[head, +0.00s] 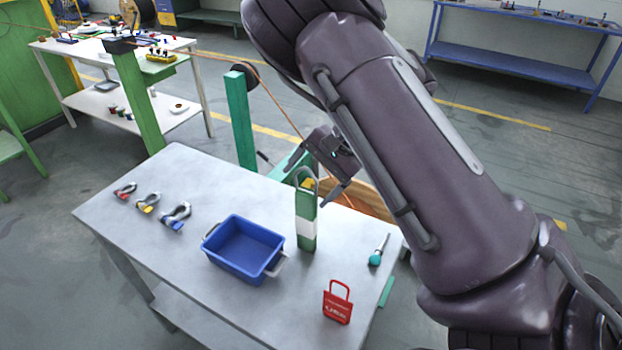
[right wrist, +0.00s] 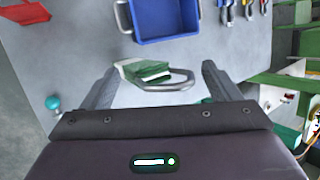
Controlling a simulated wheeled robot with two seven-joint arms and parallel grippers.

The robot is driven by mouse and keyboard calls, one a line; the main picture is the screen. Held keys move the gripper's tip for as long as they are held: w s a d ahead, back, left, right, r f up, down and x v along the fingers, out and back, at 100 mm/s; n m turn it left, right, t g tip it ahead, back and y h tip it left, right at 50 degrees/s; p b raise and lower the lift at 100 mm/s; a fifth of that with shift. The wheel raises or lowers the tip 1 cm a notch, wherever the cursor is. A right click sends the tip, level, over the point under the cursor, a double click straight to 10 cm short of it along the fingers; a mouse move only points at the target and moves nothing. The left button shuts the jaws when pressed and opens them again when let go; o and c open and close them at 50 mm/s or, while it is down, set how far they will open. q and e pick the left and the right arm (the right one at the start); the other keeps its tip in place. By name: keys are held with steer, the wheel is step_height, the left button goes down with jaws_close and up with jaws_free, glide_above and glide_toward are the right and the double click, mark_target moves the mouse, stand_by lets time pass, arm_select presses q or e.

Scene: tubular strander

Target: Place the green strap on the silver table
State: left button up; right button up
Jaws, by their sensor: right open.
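The green strap (head: 307,236) has a white band and a metal loop at its top. It is upright over the silver table (head: 180,255), right of the blue bin; I cannot tell whether its lower end rests on the tabletop. My right gripper (head: 309,184) is open, with its fingers around the level of the loop. In the right wrist view, the strap (right wrist: 150,70) and its loop lie between the two spread fingers (right wrist: 158,78), with visible gaps on both sides. My left gripper is not in view.
On the silver table are a blue bin (head: 240,258), a red tag (head: 337,303), a teal-ended tool (head: 376,258) and several shackles (head: 176,215). Green posts (head: 240,120) stand behind it. A white table (head: 180,120) is at the back left, a blue shelf (head: 520,68) at the back right.

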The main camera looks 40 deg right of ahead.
steer(key=shift+r, duration=0.1)
steer(key=shift+r, duration=0.2)
steer(key=b+v, duration=0.1)
steer(key=v, duration=1)
steer(key=shift+s+d+r, duration=0.2)
steer(key=shift+d+r, duration=0.05)
